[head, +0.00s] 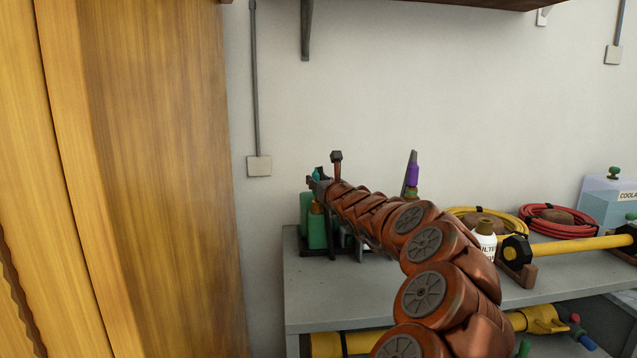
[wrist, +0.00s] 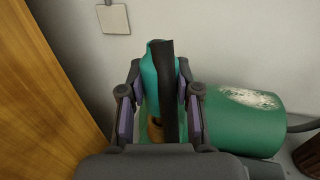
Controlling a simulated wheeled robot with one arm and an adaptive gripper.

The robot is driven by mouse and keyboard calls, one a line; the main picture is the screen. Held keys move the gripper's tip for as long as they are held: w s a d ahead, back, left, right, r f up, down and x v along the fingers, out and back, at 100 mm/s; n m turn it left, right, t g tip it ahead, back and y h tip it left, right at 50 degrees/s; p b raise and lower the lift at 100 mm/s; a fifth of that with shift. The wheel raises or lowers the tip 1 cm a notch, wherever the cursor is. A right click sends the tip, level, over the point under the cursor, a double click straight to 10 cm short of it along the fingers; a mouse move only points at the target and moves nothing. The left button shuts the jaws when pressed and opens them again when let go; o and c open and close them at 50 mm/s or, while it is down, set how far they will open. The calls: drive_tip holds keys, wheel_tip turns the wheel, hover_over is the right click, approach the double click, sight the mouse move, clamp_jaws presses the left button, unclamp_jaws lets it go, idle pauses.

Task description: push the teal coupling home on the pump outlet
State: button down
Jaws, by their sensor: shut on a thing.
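The teal coupling (wrist: 154,72) is between the pads of my gripper (wrist: 160,92) in the wrist view, and the gripper is shut on it. A dark upright bar (wrist: 168,75) stands in front of its right side and hides part of it. A brass-coloured piece (wrist: 155,130) shows just below the coupling; I cannot tell whether it is the pump outlet or whether the two touch. In the head view my gripper (head: 322,187) is at the bench's far left, with a bit of the teal coupling (head: 318,173) showing above it.
A large green cylinder (wrist: 245,122) lies close to the right finger. A wooden panel (head: 150,180) rises left of the bench (head: 330,305). A white bottle (head: 485,240), yellow hose (head: 470,212) and red hose (head: 560,222) occupy the right.

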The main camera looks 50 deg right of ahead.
drive_tip(key=shift+f+b, duration=0.65)
drive_tip(key=c, duration=0.7)
unclamp_jaws()
drive_tip(key=shift+c, duration=0.2)
drive_tip(key=shift+v, duration=0.85)
drive_tip(key=v, duration=1)
drive_tip(key=shift+s+a, duration=0.1)
drive_tip(key=shift+a, duration=0.05)
